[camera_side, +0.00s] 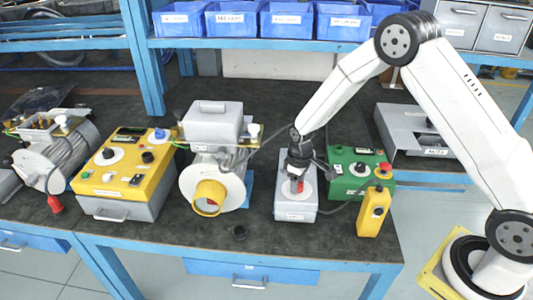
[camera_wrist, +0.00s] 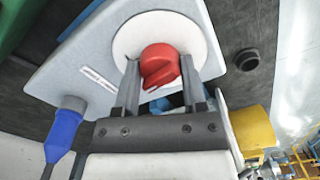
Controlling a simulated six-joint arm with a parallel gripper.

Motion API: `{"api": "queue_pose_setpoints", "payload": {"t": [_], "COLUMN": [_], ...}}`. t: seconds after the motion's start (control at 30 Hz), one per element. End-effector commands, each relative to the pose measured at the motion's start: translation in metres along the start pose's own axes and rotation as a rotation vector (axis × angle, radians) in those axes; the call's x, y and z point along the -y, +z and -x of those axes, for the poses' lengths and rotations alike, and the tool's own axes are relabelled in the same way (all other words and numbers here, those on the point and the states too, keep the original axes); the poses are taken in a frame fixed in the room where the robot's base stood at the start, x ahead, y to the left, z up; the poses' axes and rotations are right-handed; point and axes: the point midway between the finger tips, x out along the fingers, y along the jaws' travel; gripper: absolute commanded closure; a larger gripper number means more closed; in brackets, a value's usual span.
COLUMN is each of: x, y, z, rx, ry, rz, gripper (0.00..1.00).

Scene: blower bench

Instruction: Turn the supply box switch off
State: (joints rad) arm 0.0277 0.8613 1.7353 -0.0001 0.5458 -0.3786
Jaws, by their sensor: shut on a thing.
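The supply box (camera_side: 297,208) is a light grey box on the dark bench mat, right of the blower (camera_side: 207,185). It also fills the upper middle of the wrist view (camera_wrist: 90,60). Its red rotary switch (camera_wrist: 160,66) sits on a round white plate (camera_wrist: 128,40). My gripper (camera_wrist: 160,80) is shut on the red switch, with one finger on each side of the knob. In the side view my gripper (camera_side: 299,172) points down over the box, and the red switch (camera_side: 299,186) shows only partly beneath it.
A green control box (camera_side: 345,182) and a yellow pendant (camera_side: 373,212) stand close on the right. A yellow control box (camera_side: 125,163) is on the left. A blue plug (camera_wrist: 65,125) is fitted to the supply box's side. A small black cap (camera_wrist: 247,60) lies on the mat.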

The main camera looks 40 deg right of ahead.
Motion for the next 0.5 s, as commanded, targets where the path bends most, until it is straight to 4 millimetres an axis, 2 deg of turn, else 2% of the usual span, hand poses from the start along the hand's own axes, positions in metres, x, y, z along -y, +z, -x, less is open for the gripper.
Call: {"api": "queue_pose_setpoints", "payload": {"t": [0.3,0.5], "x": [-0.0002,-0.0002], "y": [-0.0007,-0.0007], "z": [0.0009,0.0009], "rx": [-0.002,-0.002], "ry": [0.001,0.001], "rz": [0.272,0.385], "gripper": [1.00,1.00]}}
